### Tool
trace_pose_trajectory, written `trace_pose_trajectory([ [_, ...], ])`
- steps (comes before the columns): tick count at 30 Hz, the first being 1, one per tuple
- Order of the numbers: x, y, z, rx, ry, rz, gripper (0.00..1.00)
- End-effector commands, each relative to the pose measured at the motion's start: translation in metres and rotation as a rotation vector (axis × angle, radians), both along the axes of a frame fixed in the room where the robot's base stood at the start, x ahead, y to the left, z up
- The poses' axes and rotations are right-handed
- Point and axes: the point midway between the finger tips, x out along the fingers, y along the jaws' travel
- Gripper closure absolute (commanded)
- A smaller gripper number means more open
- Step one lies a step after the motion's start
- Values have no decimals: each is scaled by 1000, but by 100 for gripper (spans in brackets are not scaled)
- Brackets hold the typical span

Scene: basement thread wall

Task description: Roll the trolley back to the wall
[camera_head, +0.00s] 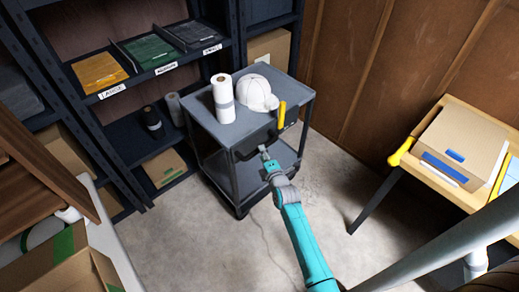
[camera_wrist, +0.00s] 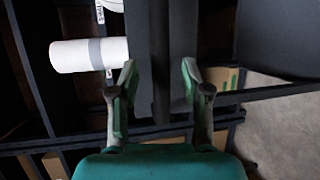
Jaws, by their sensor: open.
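The trolley (camera_head: 290,86) is a dark grey two-shelf cart on casters, standing upright in front of the shelving and the brown wall. A white paper roll (camera_head: 222,98) and a white cap (camera_head: 256,93) are on its top. My gripper (camera_head: 265,152) is at the trolley's near side, just below the top edge. In the wrist view my gripper (camera_wrist: 160,82) is open, with a dark bar (camera_wrist: 160,60), seemingly the trolley's handle, between its fingers. I cannot tell whether either finger touches the bar. The trolley's far casters are hidden.
Dark shelving (camera_head: 118,89) with labelled bins stands at the left and behind the trolley. A wooden table (camera_head: 470,119) with a cardboard box stands at the right. Another cardboard box (camera_head: 62,262) is at the lower left. Concrete floor (camera_head: 330,185) is clear right of the trolley.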

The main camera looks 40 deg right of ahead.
Motion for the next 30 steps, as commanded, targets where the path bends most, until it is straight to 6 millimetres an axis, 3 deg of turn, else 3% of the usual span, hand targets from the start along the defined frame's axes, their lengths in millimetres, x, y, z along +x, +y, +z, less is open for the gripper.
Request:
trace_pose_trajectory([
  [3, 18, -7, -3, 0, -1, 0, 53],
  [9, 35, -13, -7, -1, 0, 1, 53],
  [21, 40, -15, -8, 0, 0, 0, 53],
  [23, 40, -15, -8, 0, 0, 0, 65],
  [27, 40, -15, -8, 0, 0, 0, 100],
  [30, 40, -15, -8, 0, 0, 0, 100],
])
